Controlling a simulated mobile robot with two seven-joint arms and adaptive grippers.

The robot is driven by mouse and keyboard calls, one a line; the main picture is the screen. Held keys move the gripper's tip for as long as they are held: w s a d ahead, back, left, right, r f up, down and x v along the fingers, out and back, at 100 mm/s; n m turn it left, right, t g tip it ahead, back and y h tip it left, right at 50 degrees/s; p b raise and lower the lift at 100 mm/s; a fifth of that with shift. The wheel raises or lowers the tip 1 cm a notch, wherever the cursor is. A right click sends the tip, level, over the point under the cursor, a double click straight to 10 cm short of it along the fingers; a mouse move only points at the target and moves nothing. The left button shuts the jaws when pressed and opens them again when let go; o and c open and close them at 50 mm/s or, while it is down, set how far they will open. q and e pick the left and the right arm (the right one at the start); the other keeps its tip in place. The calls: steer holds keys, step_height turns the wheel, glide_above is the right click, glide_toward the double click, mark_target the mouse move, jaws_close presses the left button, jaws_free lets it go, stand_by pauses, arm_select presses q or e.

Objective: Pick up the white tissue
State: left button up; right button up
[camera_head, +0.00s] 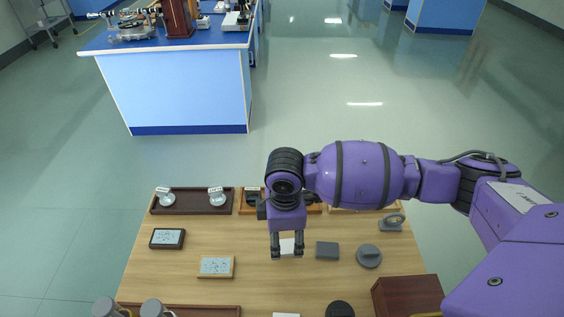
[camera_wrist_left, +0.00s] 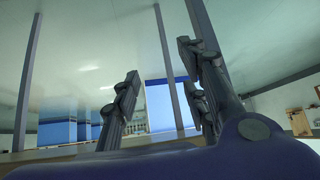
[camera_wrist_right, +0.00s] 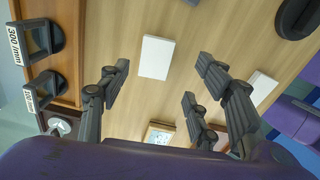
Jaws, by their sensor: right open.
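A flat white rectangle (camera_head: 291,246), which looks like the white tissue, lies on the wooden table below my right gripper (camera_head: 287,254). In the right wrist view the white tissue (camera_wrist_right: 156,57) lies flat in the gap between the spread fingertips of my right gripper (camera_wrist_right: 160,76). The right gripper is open and empty; contact with the table cannot be told. A second white rectangle (camera_head: 286,315) sits at the front edge of the head view and shows partly behind a finger (camera_wrist_right: 263,87). My left gripper (camera_wrist_left: 160,62) is open and empty, away from the table.
A grey block (camera_head: 327,250) and a grey round piece (camera_head: 369,256) stand right of the tissue. A framed card (camera_head: 216,267) lies to its left. A dark tray (camera_head: 190,211) and an orange-brown holder box (camera_wrist_right: 66,50) line the back. A brown box (camera_head: 405,295) is front right.

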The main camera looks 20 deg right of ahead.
mark_target(282, 246)
steer(key=f, duration=0.2)
steer(key=w+f, duration=0.1)
steer(key=f, duration=0.1)
steer(key=shift+a, duration=0.25)
steer(key=shift+s+f, duration=0.1)
steer(key=shift+f, duration=0.45)
steer(key=c, duration=0.7)
steer(key=shift+c, duration=1.1)
arm_select(q)
steer(key=shift+w+d, duration=0.15)
steer(key=shift+w, duration=0.25)
